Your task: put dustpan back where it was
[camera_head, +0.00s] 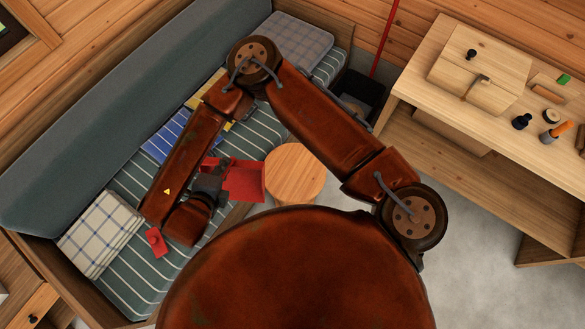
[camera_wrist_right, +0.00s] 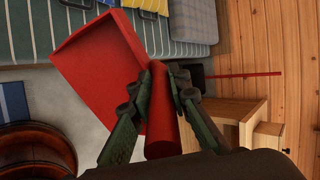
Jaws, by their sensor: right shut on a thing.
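The red dustpan (camera_head: 246,183) is in my right gripper (camera_head: 225,172), above the front edge of the striped bench. In the right wrist view, the dustpan (camera_wrist_right: 100,65) has its open pan to the upper left, and its round handle passes between the fingers of my right gripper (camera_wrist_right: 168,85). The fingers are shut on the handle. In the head view, my arm hides much of the handle. A small red piece (camera_head: 156,241) shows on the other side of my wrist; I cannot tell if it is the handle's end. My left gripper is not in view.
A round wooden stool (camera_head: 295,165) stands right of the dustpan. The bench (camera_head: 125,272) carries pillows and folded cloths. A dark bin (camera_head: 362,88) and a red pole (camera_head: 384,40) are at the back. A wooden workbench (camera_head: 425,85) with several small items is at right.

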